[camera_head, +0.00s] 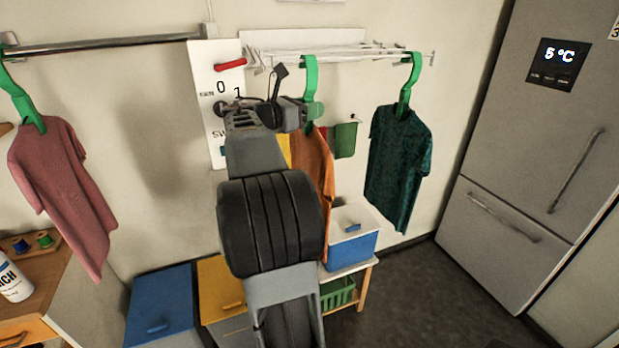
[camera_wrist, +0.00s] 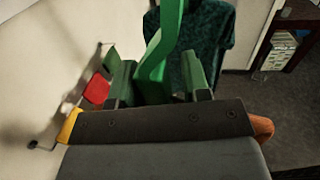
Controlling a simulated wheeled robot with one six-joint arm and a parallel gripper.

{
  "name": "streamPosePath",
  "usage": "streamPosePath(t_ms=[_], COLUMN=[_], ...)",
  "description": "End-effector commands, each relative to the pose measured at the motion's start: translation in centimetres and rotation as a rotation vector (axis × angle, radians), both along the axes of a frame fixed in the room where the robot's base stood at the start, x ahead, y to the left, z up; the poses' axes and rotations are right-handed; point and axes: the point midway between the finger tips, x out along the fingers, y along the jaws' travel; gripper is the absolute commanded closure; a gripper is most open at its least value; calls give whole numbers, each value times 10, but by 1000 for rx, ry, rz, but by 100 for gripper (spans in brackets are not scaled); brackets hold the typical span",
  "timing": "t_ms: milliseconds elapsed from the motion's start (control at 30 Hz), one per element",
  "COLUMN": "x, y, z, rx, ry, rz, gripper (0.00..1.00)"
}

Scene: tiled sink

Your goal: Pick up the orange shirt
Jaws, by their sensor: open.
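The orange shirt (camera_head: 319,172) hangs from a green hanger (camera_head: 310,88) on the white wall rack, partly hidden behind my arm. In the wrist view only a bit of the orange shirt (camera_wrist: 262,127) shows at the right below my gripper. My gripper (camera_head: 298,114) is up at the lower part of the hanger, just above the shirt. In the wrist view the green hanger (camera_wrist: 156,65) rises between the two green fingers of my gripper (camera_wrist: 158,82). The fingers are apart, one on each side of it. Whether either finger touches the hanger is not clear.
A dark green patterned shirt (camera_head: 398,165) hangs close on the right, and a pink shirt (camera_head: 62,180) hangs far left on a rail (camera_head: 110,43). A white panel with a red handle (camera_head: 230,64) is behind my arm. A fridge (camera_head: 540,150) stands right. Boxes stand below.

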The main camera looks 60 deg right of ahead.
Motion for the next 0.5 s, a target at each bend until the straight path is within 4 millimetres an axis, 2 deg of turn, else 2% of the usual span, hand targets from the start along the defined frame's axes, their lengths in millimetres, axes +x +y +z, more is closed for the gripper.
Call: streamPosePath(t_ms=[200,500], x=[0,0], y=[0,0], z=[0,0], rx=[0,0], ry=[0,0], rz=[0,0], gripper=[59,87])
